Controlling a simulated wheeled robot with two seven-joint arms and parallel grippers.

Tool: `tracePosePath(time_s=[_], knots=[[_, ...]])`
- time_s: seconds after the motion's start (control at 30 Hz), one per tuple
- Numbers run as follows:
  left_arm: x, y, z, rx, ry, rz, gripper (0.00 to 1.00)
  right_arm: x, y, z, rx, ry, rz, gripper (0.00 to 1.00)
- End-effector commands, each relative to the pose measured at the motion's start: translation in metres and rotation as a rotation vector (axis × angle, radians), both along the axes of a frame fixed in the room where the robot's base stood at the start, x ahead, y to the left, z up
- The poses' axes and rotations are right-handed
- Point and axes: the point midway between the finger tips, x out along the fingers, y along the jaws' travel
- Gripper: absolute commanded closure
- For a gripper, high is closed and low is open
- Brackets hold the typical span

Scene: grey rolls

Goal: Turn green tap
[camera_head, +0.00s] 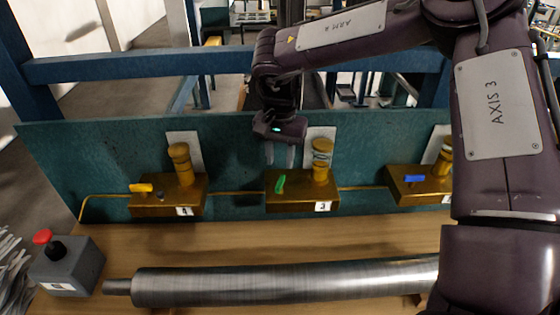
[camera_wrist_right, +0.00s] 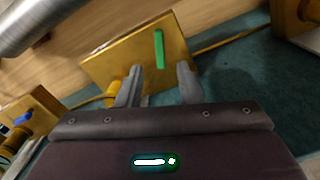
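The green tap (camera_head: 281,184) is a small lever on the front left of the brass block labelled 3 (camera_head: 302,200). In the right wrist view the green tap (camera_wrist_right: 159,48) stands out from the block's face. My right gripper (camera_head: 280,163) hangs just above and behind the tap, fingers pointing down. In the wrist view the fingers of the right gripper (camera_wrist_right: 160,68) are apart, with the lever's near end showing between the tips. I cannot tell whether they touch it. My left gripper is not in view.
A yellow tap (camera_head: 141,187) is on block 4 at left, and a blue tap (camera_head: 414,178) is at right. A ribbed brass post (camera_head: 322,160) rises right of the green tap. A steel roll (camera_head: 280,284) lies in front. A red-button box (camera_head: 66,264) stands at left.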

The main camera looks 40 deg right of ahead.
Motion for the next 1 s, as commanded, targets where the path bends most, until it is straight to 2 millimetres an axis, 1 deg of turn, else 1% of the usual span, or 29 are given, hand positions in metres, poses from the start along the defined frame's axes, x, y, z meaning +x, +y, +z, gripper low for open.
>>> tracePosePath(time_s=[0.03,0.1,0.43,0.57,0.67,0.73,0.77,0.87,0.9,1.0], knots=[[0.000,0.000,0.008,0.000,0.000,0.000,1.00,0.000,0.000,0.008,-0.001,0.001,0.000,0.66],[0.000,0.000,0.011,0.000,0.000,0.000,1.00,0.000,0.000,0.010,-0.001,0.001,0.000,0.66],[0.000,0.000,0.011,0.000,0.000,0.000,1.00,0.000,0.000,0.010,0.000,0.000,0.000,0.66],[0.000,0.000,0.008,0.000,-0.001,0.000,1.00,0.000,-0.002,0.009,0.005,-0.009,-0.037,0.49],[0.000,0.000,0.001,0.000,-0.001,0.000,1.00,-0.002,-0.009,0.009,0.026,-0.033,-0.176,0.36],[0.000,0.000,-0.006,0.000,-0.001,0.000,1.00,-0.004,-0.016,0.008,0.056,-0.059,-0.340,0.27],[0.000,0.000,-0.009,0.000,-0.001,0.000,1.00,-0.006,-0.018,0.008,0.074,-0.071,-0.421,0.25],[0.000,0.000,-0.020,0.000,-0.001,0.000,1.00,-0.010,-0.026,0.007,0.148,-0.102,-0.718,0.25],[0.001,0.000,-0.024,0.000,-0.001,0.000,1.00,-0.012,-0.027,0.006,0.182,-0.108,-0.833,0.25],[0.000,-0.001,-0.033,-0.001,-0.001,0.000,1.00,-0.015,-0.029,0.005,0.269,-0.110,-1.100,0.25]])
